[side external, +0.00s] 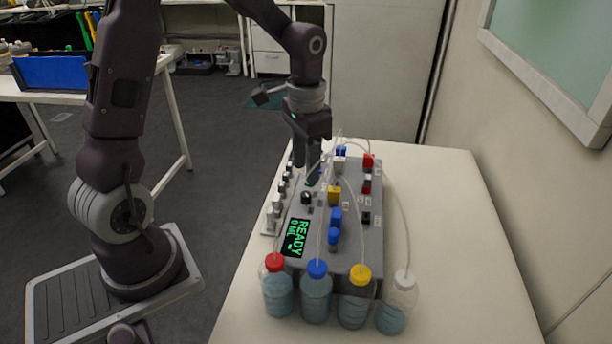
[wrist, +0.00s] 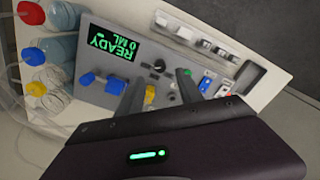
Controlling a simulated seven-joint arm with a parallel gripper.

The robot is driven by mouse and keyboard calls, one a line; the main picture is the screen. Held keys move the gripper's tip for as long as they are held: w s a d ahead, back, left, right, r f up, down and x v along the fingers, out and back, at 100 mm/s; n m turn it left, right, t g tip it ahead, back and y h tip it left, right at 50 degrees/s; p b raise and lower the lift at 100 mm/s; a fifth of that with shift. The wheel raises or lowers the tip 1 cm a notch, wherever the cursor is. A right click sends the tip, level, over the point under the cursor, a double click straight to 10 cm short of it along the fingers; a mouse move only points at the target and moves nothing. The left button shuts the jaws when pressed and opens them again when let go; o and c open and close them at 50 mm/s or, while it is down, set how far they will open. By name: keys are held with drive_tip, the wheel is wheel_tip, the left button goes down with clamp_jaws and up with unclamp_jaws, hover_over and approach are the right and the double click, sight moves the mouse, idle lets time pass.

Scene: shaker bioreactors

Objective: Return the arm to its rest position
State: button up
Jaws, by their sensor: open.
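My gripper (side external: 307,172) points down over the far left part of the grey bioreactor unit (side external: 294,262) in the side external view. Its fingers are apart with nothing seen between them. In the wrist view my gripper (wrist: 160,88) shows its two dark fingers spread above the unit's panel (wrist: 140,50). The exact gap between fingertips and panel cannot be told. The unit's screen (side external: 297,237) reads READY 0 ML, and it also shows in the wrist view (wrist: 112,43).
Bottles with red (side external: 275,285), blue (side external: 317,292), yellow (side external: 357,297) and white (side external: 398,302) caps stand at the unit's near edge, with thin tubes arching above. A row of small vials (side external: 275,209) lines its left side. The white table's right side (side external: 450,240) is clear.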

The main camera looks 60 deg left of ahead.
drive_tip(key=s+d+r+t, duration=0.2)
drive_tip(key=s+r, duration=0.4)
drive_tip(key=s, duration=0.3)
drive_tip(key=s+d+r+n+t, duration=0.1)
drive_tip(key=s+d+r+t, duration=0.2)
drive_tip(key=s, duration=0.7)
wheel_tip(320, 180, up, 4)
drive_tip(key=shift+s+d+f+n+t, duration=0.15)
drive_tip(key=shift+d+n+t, duration=0.15)
drive_tip(key=shift+d, duration=0.95)
